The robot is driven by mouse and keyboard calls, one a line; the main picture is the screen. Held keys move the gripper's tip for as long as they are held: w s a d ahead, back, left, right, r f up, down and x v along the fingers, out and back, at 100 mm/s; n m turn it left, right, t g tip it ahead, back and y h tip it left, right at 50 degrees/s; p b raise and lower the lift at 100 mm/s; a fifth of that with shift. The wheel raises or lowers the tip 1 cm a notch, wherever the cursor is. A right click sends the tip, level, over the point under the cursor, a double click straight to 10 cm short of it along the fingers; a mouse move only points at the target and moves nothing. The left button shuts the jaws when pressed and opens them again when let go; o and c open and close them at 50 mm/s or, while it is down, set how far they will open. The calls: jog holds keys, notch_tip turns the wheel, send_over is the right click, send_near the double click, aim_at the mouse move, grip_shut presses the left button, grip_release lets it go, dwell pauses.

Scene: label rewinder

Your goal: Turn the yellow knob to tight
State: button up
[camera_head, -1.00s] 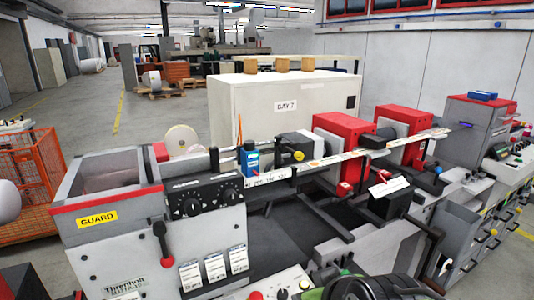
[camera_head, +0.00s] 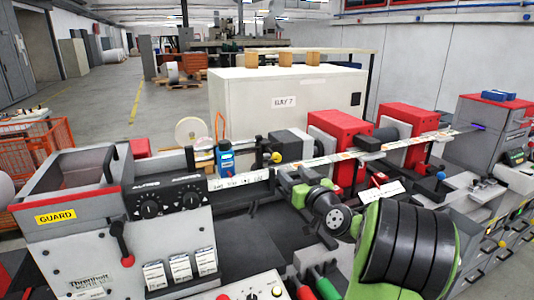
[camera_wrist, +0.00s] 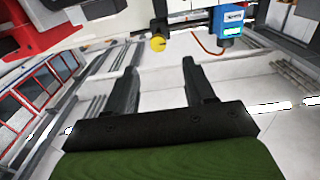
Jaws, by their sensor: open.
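The yellow knob (camera_head: 276,157) is a small round knob on the machine's rail, just right of a blue box-shaped unit (camera_head: 225,159). In the wrist view the knob (camera_wrist: 158,43) shows at the top centre, with the blue unit (camera_wrist: 228,27) to its right. My gripper (camera_wrist: 160,66) is open and empty. Its two black fingers point towards the knob, which appears beyond and between the fingertips, apart from them. In the head view my green and black arm reaches in from the lower right, and its fingers are hard to make out. The knob's setting cannot be read.
A printed label strip (camera_head: 325,160) runs along the machine towards two red units (camera_head: 338,135). A grey GUARD housing (camera_head: 75,185) with black dials stands at the left. A large pale cabinet (camera_head: 240,105) stands behind the rail. Above the dark bed there is open space.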

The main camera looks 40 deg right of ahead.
aim_at(278, 159)
jog(key=p+x, duration=0.4)
jog(key=x, duration=0.7)
jog(key=shift+w+d+r, duration=0.1)
jog(key=shift+w+d, duration=0.15)
jog(key=shift+w, duration=0.1)
jog(key=shift+w+d, duration=0.2)
jog(key=shift+w, duration=0.2)
grip_shut()
